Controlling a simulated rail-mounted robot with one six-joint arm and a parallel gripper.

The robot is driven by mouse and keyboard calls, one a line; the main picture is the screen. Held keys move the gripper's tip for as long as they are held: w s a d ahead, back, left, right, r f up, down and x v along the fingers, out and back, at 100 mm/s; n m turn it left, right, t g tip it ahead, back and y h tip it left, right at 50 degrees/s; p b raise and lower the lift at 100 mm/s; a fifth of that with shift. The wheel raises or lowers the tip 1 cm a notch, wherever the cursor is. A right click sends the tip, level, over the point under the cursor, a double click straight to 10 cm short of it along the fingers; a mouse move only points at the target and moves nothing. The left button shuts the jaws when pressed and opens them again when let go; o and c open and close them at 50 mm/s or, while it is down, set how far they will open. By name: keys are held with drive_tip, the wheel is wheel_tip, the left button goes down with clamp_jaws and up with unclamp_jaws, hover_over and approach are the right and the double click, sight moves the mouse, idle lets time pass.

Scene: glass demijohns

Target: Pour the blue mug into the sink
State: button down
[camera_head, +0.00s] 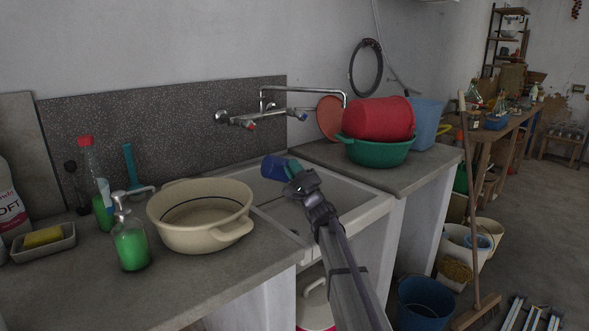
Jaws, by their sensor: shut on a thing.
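The blue mug (273,167) is tilted on its side above the sink, its lower end toward the left. My gripper (294,174) is shut on the mug from its right side, with the arm reaching in from the lower right. The white sink (340,197) lies below, with its basin partly hidden by the mug, my arm and a cream tub. No liquid is visible leaving the mug, and its inside cannot be seen.
A chrome wall tap (262,117) with a long spout rises behind the mug. The cream tub (201,233) stands at the sink's left, near a green soap bottle (131,246). A green basin (376,151) holding a red tub (377,119) stands on the right counter.

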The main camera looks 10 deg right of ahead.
drive_tip(key=a+f+n+g+y, duration=0.1)
drive_tip(key=n+g, duration=0.1)
drive_tip(key=n, duration=0.1)
drive_tip(key=a+n+g+y, duration=0.1)
drive_tip(key=n+y, duration=0.1)
drive_tip(key=n, duration=0.1)
drive_tip(key=s+a+f+n+g+y, duration=0.1)
drive_tip(key=n+g, duration=0.1)
drive_tip(key=n, duration=0.1)
drive_tip(key=shift+a+f+g+y, duration=0.25)
drive_tip(key=shift+f+g+y, duration=0.05)
drive_tip(key=shift+f+y, duration=0.1)
drive_tip(key=s+a+r+n+g+h+p, duration=0.3)
drive_tip(key=a+r+n+g+h+p, duration=0.2)
drive_tip(key=a+n+p, duration=0.4)
drive_tip(key=r+n+g+p, duration=0.1)
drive_tip(key=n+g+p, duration=0.1)
drive_tip(key=n+p, duration=0.3)
drive_tip(key=shift+a+n+p, duration=0.3)
drive_tip(key=shift+a+p, duration=0.1)
drive_tip(key=shift+p, duration=1.9)
